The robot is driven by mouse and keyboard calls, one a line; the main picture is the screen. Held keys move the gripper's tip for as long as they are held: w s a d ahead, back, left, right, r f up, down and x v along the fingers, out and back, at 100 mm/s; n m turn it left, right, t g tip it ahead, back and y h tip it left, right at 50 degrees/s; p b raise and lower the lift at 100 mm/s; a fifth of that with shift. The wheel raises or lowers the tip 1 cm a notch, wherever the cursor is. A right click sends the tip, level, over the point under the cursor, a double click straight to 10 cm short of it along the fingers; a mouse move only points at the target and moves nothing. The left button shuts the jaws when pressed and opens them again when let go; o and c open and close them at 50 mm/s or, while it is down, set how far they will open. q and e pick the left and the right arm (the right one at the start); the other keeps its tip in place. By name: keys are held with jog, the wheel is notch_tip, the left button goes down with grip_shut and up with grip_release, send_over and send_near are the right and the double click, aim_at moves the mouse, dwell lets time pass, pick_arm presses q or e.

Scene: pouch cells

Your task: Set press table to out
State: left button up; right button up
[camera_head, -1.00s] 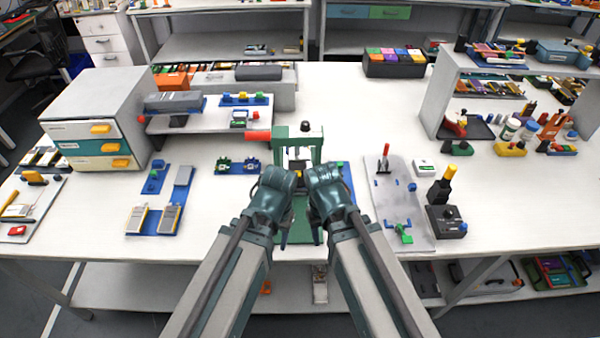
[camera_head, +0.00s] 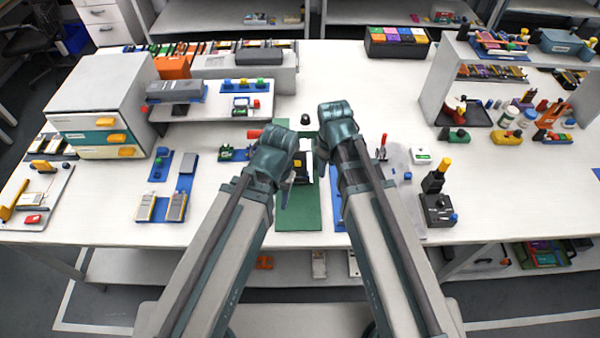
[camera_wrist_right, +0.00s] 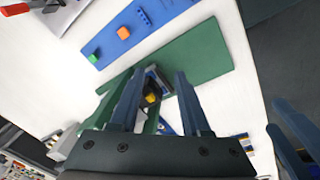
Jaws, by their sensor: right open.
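The press stands at the middle of the table on a green base plate (camera_head: 298,212), mostly hidden behind my grippers. Its red lever handle (camera_head: 254,134) sticks out to the left. A dark block with a yellow part (camera_head: 299,163) shows between my grippers, apparently on the press table. My right gripper (camera_head: 323,165) is at the press's right side. In the right wrist view, its open fingers (camera_wrist_right: 155,78) stand either side of the dark block with the yellow part (camera_wrist_right: 152,97); contact cannot be told. My left gripper (camera_head: 287,188) hangs at the left of the plate; its jaw gap is unclear.
A blue board with orange and green blocks (camera_wrist_right: 123,33) lies beside the green plate. A grey fixture plate (camera_head: 400,160) and a black device with a yellow knob (camera_head: 437,195) stand to the right. Blue trays (camera_head: 165,200) lie to the left. The front table edge is close.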

aim_at(300, 179)
jog(key=w+a+n, duration=0.2)
jog(key=a+n, duration=0.5)
jog(key=shift+w+a+r+n+t, duration=0.15)
jog(key=shift+w+a+n+t, duration=0.15)
jog(key=shift+w+a+n, duration=0.1)
pick_arm(q)
notch_tip(300, 179, down, 14)
jog(key=b, duration=1.3)
jog(key=shift+r+b, duration=0.25)
jog(key=shift+b, duration=0.1)
pick_arm(e)
jog(key=w+f, duration=0.1)
jog(key=f, duration=0.8)
jog(key=w+f, duration=0.1)
jog(key=f, duration=0.3)
jog(key=shift+w+f, duration=0.3)
jog(key=shift+f, duration=0.05)
jog(key=shift+r, duration=0.1)
grip_shut()
